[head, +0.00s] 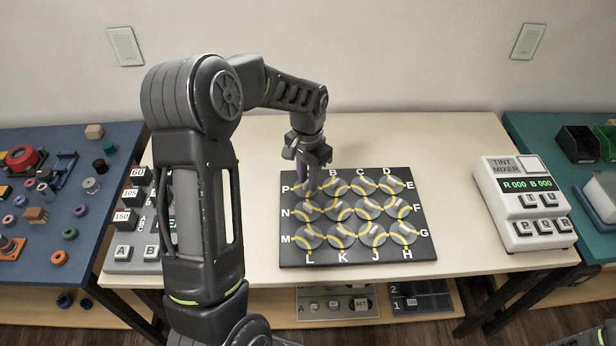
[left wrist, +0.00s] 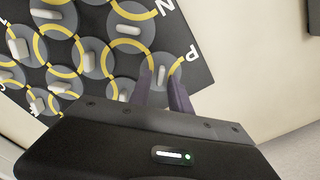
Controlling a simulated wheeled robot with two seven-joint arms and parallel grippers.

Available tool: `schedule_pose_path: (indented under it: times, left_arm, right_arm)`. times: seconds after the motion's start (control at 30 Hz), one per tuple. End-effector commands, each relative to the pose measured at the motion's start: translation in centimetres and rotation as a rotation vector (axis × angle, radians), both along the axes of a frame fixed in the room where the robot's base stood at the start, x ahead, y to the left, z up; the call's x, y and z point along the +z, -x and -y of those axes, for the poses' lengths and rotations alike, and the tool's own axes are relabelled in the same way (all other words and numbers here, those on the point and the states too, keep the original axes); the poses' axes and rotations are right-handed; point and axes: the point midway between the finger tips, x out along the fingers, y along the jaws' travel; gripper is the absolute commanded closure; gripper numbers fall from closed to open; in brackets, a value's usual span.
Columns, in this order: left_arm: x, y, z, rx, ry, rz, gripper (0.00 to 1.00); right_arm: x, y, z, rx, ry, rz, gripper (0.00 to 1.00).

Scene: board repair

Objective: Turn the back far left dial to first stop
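The dark board (head: 360,260) carries rows of round grey dials with light handles and yellow arc lines. The back far left dial (left wrist: 162,76), beside the letter P, is mostly hidden behind my left gripper in the head view. My left gripper (head: 312,185) points down over that dial. In the left wrist view its two purple fingers (left wrist: 162,90) stand apart, one on each side of the dial's pale handle. A gap shows between them; contact with the handle cannot be told. My right gripper is not in view.
A tint mixer box (head: 520,205) with buttons stands right of the board. A grey keypad unit (head: 135,265) is at the left, partly behind my left arm. A blue table (head: 85,240) with small parts lies further left. Cream tabletop (head: 455,225) is clear around the board.

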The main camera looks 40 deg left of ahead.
Motion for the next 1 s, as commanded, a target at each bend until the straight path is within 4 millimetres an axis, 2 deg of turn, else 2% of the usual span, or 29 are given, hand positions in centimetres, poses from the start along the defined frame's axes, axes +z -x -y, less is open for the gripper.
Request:
schedule_pose_path:
  times: [0.3, 0.43, 0.8, 1.0]
  left_arm:
    - [0.0, 0.1, 0.0, 0.001, 0.001, -0.002, 0.70]
    - [0.6, 0.0, 0.0, 0.001, 0.000, 0.000, 0.70]
    - [6.2, 0.0, 0.0, 0.001, 0.000, 0.002, 0.70]
    - [7.7, 0.0, 0.0, 0.000, 0.001, -0.001, 0.70]
  right_arm:
    - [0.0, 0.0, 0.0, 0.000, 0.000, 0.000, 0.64]
    - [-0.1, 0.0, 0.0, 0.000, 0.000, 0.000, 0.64]
    - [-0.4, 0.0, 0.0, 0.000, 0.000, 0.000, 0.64]
    - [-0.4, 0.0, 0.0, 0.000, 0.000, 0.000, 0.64]
